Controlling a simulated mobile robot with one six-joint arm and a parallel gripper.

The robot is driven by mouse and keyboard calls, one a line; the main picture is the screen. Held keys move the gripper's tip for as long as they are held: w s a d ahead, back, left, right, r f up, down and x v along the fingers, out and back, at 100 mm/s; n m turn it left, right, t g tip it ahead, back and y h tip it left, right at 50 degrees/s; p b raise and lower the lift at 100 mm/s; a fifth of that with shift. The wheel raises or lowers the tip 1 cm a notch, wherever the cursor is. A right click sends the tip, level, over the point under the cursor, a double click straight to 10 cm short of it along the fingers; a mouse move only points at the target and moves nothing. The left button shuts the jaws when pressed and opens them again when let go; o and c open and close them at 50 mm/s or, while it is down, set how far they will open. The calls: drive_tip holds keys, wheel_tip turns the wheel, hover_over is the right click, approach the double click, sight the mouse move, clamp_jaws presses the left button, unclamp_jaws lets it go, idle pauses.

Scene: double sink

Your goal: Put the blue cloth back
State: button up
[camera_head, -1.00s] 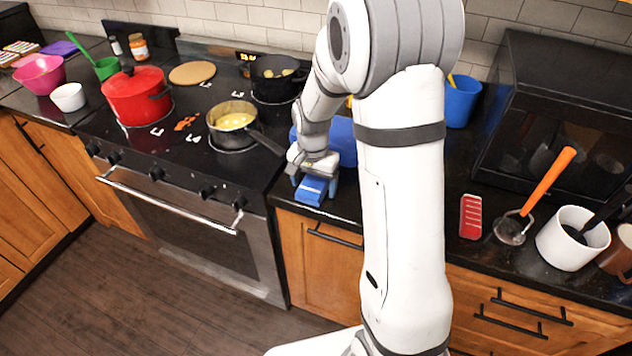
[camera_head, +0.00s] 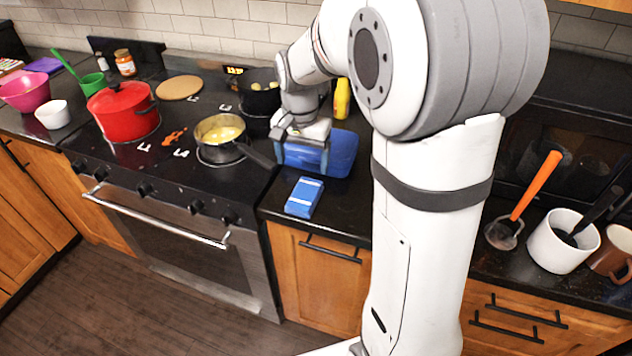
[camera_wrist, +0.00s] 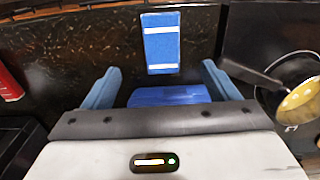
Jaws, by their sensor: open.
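The blue cloth (camera_head: 304,197), a flat folded rectangle with white stripes, lies on the black counter near its front edge, right of the stove. It also shows at the top middle of the wrist view (camera_wrist: 162,48). My gripper (camera_head: 302,158) is open and empty, behind the cloth and apart from it, in front of a blue container (camera_head: 343,153). In the wrist view my two blue fingers (camera_wrist: 162,82) stand wide apart, with the cloth beyond them and part of the blue container between them. My arm hides some of the counter.
A pan of yellow food (camera_head: 220,135) sits on the stove, its handle (camera_head: 258,154) pointing toward the cloth. A red pot (camera_head: 123,110) stands farther left. A yellow bottle (camera_head: 342,98) is behind the blue container. A white crock (camera_head: 560,240) stands at right.

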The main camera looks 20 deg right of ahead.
drive_tip(key=s+r+n+t, duration=0.1)
drive_tip(key=s+r+n, duration=0.1)
drive_tip(key=s, duration=0.8)
drive_tip(key=s+d+r+n+t, duration=0.1)
drive_tip(key=s+n, duration=0.4)
drive_tip(key=s, duration=0.5)
drive_tip(key=shift+d+r+t, duration=0.2)
drive_tip(key=shift+r+t, duration=0.15)
drive_tip(key=shift+t, duration=0.05)
drive_tip(key=shift+w, duration=0.1)
